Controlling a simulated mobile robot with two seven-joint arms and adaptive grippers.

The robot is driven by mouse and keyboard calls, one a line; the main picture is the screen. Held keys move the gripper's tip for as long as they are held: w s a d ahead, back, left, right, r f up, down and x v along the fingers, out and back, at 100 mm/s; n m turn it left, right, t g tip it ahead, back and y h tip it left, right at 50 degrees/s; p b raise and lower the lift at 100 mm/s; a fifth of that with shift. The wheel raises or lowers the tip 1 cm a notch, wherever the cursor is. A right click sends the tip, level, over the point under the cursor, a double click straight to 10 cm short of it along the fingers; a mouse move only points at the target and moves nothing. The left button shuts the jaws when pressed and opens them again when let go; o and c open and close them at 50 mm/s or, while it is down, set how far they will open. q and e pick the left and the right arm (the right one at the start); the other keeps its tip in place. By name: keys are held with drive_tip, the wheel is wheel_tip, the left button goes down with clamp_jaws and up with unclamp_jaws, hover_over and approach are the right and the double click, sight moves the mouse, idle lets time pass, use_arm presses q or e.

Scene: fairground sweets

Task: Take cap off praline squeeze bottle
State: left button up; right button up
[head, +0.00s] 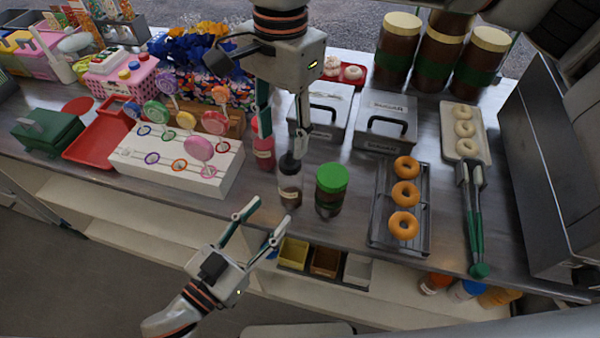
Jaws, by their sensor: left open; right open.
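A slim bottle (289,192) with brown contents and a dark cap (289,163) stands upright on the counter; I take it for the praline squeeze bottle. Its cap looks to be on. My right gripper (281,140) comes down from the top of the picture, open, with one finger ending close to the dark cap. Whether that finger touches the cap I cannot tell. My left gripper (268,214) is open and empty in front of the bottle, near the counter's front edge, its fingers pointing towards the bottle.
A green-lidded jar (331,179) stands just right of the bottle, and a pink bottle (264,154) stands behind left, partly hidden by my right gripper. A white lollipop stand (212,181) is at left. A doughnut rack (384,230) and tongs (474,215) lie at right.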

sight(284, 197)
use_arm(q)
drive_tip(key=shift+w+d+r, duration=0.1)
drive_tip(key=shift+w+d, duration=0.05)
drive_tip(key=shift+d, duration=0.1)
use_arm(e)
drive_tip(key=shift+w+d+r, duration=0.25)
drive_tip(key=shift+w+d, duration=0.25)
drive_tip(key=shift+d, duration=0.05)
use_arm(q)
drive_tip(key=shift+w+d, duration=0.15)
use_arm(e)
drive_tip(key=shift+w, duration=0.1)
use_arm(q)
drive_tip(key=shift+x, duration=3.55)
drive_tip(key=shift+r, duration=0.1)
